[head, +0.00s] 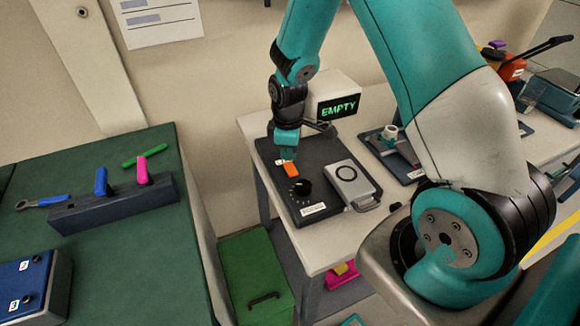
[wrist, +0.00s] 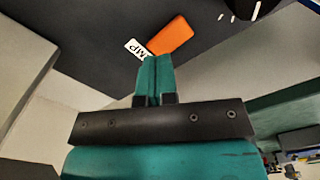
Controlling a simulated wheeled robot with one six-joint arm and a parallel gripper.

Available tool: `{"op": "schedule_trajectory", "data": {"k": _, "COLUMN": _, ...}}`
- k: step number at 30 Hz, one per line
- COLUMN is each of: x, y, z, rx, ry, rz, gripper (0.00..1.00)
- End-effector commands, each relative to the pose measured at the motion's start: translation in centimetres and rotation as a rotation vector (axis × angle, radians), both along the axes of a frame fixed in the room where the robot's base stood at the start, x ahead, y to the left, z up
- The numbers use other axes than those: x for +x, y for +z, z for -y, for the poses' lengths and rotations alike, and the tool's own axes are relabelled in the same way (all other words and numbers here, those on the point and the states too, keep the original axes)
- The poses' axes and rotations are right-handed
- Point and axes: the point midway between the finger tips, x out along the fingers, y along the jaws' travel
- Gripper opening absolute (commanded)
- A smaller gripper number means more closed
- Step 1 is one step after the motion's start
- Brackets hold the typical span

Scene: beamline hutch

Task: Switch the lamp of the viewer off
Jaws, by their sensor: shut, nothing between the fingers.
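The viewer is a dark base plate (head: 318,160) on the white bench, with a small screen (head: 338,106) reading "EMPTY" in green at its back. An orange rocker-like switch (head: 290,169) sits on the plate's left part. In the wrist view the orange switch (wrist: 171,36) lies just beyond my fingertips, beside a white label (wrist: 137,49) with "MP" readable. My gripper (head: 287,155) is shut and empty, pointing down just behind the switch. I cannot tell whether the fingertips (wrist: 156,60) touch the switch. The rest of the label is hidden.
A black knob (head: 301,188) and a silver box with a round disc (head: 349,178) stand on the plate near the switch. At left is a green table (head: 140,245) with a dark tool rack (head: 115,203). A green bin (head: 256,278) stands on the floor.

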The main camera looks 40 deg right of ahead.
Motion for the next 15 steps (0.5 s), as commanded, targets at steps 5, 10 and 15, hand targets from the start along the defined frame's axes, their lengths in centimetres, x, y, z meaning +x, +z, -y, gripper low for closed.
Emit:
{"op": "schedule_trajectory", "data": {"k": 5, "x": 0.0, "y": -0.1, "z": 0.0, "rx": 0.0, "ry": 0.0, "rz": 0.0, "gripper": 0.0}}
{"op": "schedule_trajectory", "data": {"k": 10, "x": 0.0, "y": -0.37, "z": 0.0, "rx": 0.0, "ry": 0.0, "rz": 0.0, "gripper": 0.0}}
{"op": "schedule_trajectory", "data": {"k": 15, "x": 0.0, "y": -0.63, "z": 0.0, "rx": 0.0, "ry": 0.0, "rz": 0.0, "gripper": 0.0}}
